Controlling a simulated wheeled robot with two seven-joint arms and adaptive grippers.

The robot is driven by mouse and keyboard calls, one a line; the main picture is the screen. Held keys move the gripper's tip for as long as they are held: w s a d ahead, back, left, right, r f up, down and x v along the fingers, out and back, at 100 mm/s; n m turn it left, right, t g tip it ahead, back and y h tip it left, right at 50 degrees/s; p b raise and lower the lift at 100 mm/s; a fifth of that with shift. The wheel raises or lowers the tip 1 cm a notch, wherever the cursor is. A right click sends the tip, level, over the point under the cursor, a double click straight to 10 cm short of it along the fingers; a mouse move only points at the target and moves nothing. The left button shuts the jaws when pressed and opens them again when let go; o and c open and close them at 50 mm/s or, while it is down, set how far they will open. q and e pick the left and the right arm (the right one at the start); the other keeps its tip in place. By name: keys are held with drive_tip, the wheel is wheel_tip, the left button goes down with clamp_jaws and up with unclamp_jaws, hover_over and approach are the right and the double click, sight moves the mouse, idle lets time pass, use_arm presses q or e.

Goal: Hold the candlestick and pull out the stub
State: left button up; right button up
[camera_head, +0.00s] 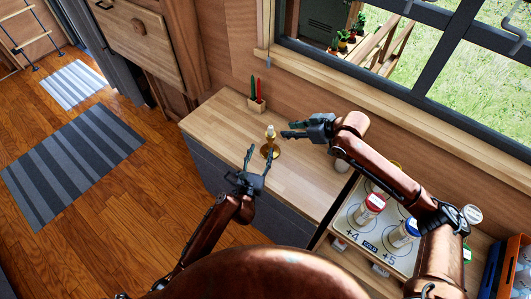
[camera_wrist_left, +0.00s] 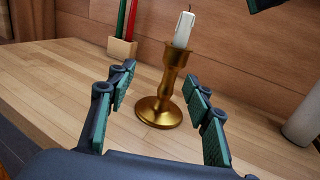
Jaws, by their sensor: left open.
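The brass candlestick (camera_head: 270,151) stands upright on the wooden counter; it also shows in the left wrist view (camera_wrist_left: 164,102). The short white stub (camera_head: 270,131) sits in its socket, and its dark wick shows in the left wrist view (camera_wrist_left: 183,30). My left gripper (camera_head: 258,157) is open, low over the counter on the near side of the candlestick. In the left wrist view the candlestick shows in the gap between its fingers (camera_wrist_left: 162,98), a little beyond them. My right gripper (camera_head: 287,130) appears open and empty, its fingertips pointing left just right of the stub.
A wooden holder (camera_head: 256,104) with a red and a green candle stands behind the candlestick. A white cylinder (camera_wrist_left: 303,122) stands to the right. A board with jars (camera_head: 350,218) lies further right, under my right arm. The counter's left part (camera_head: 215,120) is clear.

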sight(269, 141)
use_arm(q)
drive_tip(key=shift+d+r, duration=0.2)
drive_tip(key=shift+d, duration=0.3)
drive_tip(key=shift+d+r, duration=0.2)
drive_tip(key=shift+d, duration=0.25)
drive_tip(key=x, duration=0.7)
drive_tip(key=shift+w+d, duration=0.15)
drive_tip(key=shift+c, duration=0.5)
